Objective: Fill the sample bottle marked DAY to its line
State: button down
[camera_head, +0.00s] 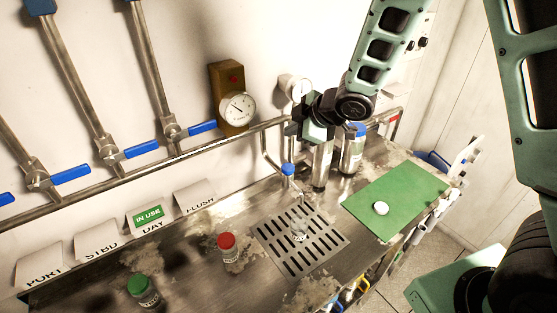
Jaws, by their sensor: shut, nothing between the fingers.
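A small clear bottle (299,229) stands on the slotted drain grate (333,243); its marking, line and water level are too small to read. A white round cap-like disc (381,208) lies on the green mat (410,193) to the right. A thin spout with a blue top (288,170) rises at the back of the grate. A placard marked DAY (152,217) bears a green IN USE tag. My gripper (296,128) is shut and empty, above and behind the grate near the rail. It is apart from the bottle and partly hides a metal cylinder (321,167).
A red-capped bottle (228,247) and a green-capped bottle (143,290) stand on the bench left of the grate. A blue-topped metal cylinder (352,150) stands at the back. Pipes with blue valve handles (141,149) and a gauge (237,108) line the wall.

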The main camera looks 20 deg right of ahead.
dwell(0.3)
jog(key=b, duration=0.8)
send_near(285, 165)
jog(key=w+f, duration=0.1)
jog(key=w+a, duration=0.1)
jog(key=w+a+f, duration=0.1)
jog(key=w, duration=0.1)
jog(key=shift+w+a+f, duration=0.15)
jog(key=shift+a+f, duration=0.05)
jog(key=shift+f, duration=0.15)
dwell(1.0)
jog(key=shift+f+b, duration=0.3)
jog(key=shift+f, duration=0.1)
jog(key=shift+f+b, duration=0.45)
jog(key=shift+f, duration=0.05)
dwell(3.9)
